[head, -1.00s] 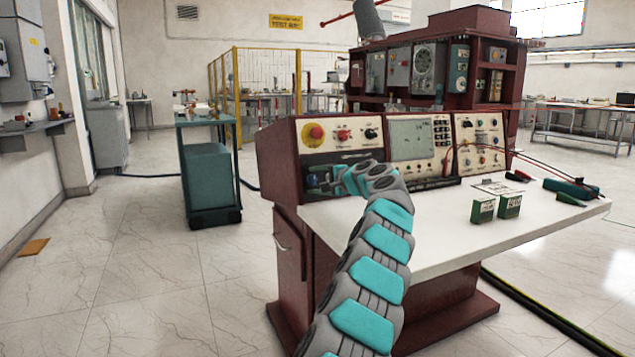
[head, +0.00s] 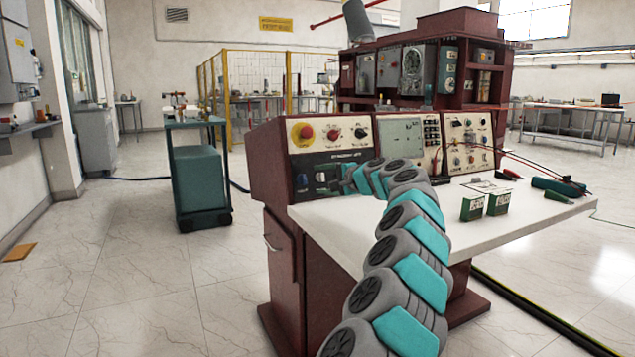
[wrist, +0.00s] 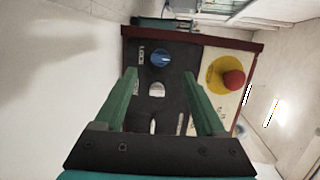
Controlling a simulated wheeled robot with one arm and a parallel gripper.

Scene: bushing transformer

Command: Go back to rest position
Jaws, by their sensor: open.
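My gripper (wrist: 160,78) has two green fingers, spread apart with nothing between them, in the wrist view. It faces the dark panel (wrist: 165,105) of the console. A blue knob (wrist: 160,58) shows just past the fingertips, apart from them as far as I can tell. A red button on a yellow disc (wrist: 233,79) is to the right. In the head view, my grey and teal arm reaches over the white worktop (head: 330,222) to the dark panel (head: 312,180) at the console's left end. My gripper is hard to make out there.
The maroon console (head: 270,165) carries a screen (head: 400,138) and several knobs. Two green boxes (head: 473,207) and a teal handheld tool (head: 558,187) lie on the worktop. A teal cart (head: 199,180) stands left. Floor between is clear; cables run at lower right.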

